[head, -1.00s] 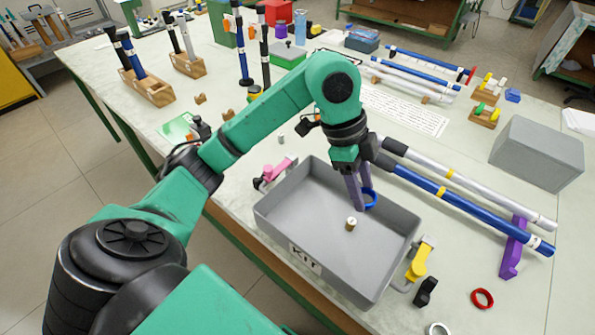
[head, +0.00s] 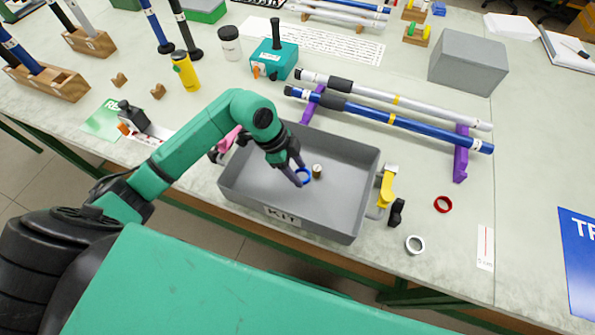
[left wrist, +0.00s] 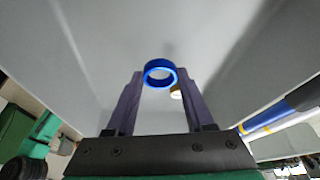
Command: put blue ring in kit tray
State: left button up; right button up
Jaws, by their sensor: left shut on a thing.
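The blue ring (head: 303,175) is held by my left gripper (head: 298,178) inside the grey kit tray (head: 240,192), low over its floor. In the left wrist view, the blue ring (left wrist: 160,73) sits between the two fingertips of the left gripper (left wrist: 160,82), with the grey tray floor beyond it. I cannot tell whether the ring touches the floor. A small brass-coloured piece (head: 317,171) stands on the tray floor just right of the ring; it shows partly hidden behind the ring in the left wrist view (left wrist: 176,92). My right gripper is not in view.
A red ring (head: 443,204) and a white ring (head: 415,245) lie right of the tray. A yellow-handled clamp (head: 386,188) sits at the tray's right wall. Blue and silver rods (head: 420,131) rest on purple supports behind it. A grey box (head: 468,62) stands at back right.

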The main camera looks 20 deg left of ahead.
pick_arm(q)
jog(key=shift+a+f, duration=0.1)
jog(key=shift+f, duration=0.85)
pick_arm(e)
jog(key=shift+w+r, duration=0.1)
pick_arm(q)
jog(key=shift+f, duration=0.15)
jog(key=o, duration=1.2)
jog(key=shift+o, duration=0.5)
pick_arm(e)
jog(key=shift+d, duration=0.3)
pick_arm(q)
jog(key=b+v, duration=0.1)
jog(key=v, duration=1.1)
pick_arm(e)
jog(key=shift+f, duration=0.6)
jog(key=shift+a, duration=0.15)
